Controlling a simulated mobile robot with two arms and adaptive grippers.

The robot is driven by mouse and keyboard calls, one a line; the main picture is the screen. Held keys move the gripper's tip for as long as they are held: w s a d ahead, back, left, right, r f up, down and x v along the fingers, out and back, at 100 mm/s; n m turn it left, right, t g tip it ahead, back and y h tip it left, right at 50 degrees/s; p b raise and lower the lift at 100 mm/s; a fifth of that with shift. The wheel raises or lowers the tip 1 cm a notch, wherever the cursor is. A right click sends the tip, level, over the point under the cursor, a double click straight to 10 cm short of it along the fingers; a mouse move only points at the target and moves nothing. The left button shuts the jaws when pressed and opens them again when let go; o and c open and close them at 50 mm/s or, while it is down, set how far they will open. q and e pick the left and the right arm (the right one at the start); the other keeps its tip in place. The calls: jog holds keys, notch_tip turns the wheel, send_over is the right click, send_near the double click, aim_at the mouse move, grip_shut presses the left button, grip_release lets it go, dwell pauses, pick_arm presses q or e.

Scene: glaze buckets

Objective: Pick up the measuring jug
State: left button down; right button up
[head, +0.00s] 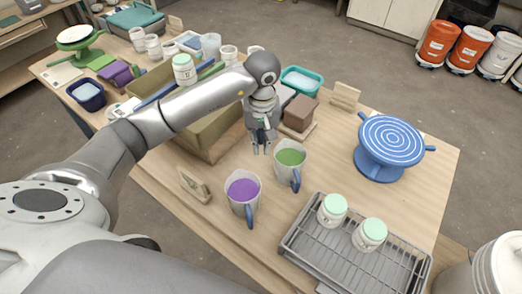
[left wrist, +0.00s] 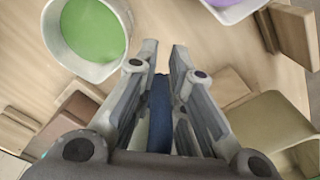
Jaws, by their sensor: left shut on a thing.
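Two measuring jugs with blue handles stand on the table: one with green glaze (head: 289,161) and one with purple glaze (head: 243,190). In the left wrist view the green jug (left wrist: 92,32) is at upper left and the purple one (left wrist: 232,8) is cut off at the top edge. My left gripper (head: 261,150) points down just behind and left of the green jug, apart from it. Its fingers (left wrist: 164,50) are shut on a narrow dark blue thing (left wrist: 158,112), mostly hidden between them. My right gripper is not in view.
A wire rack (head: 345,268) with two mint-lidded jars (head: 332,209) is at the front right. A blue banding wheel (head: 390,142) stands at right. A large olive bin (head: 203,140) and a brown block (head: 299,113) stand near the gripper.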

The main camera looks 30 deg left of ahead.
pick_arm(q)
jog(key=shift+r+b, duration=0.6)
jog(key=shift+r, duration=2.1)
jog(key=shift+r, duration=0.15)
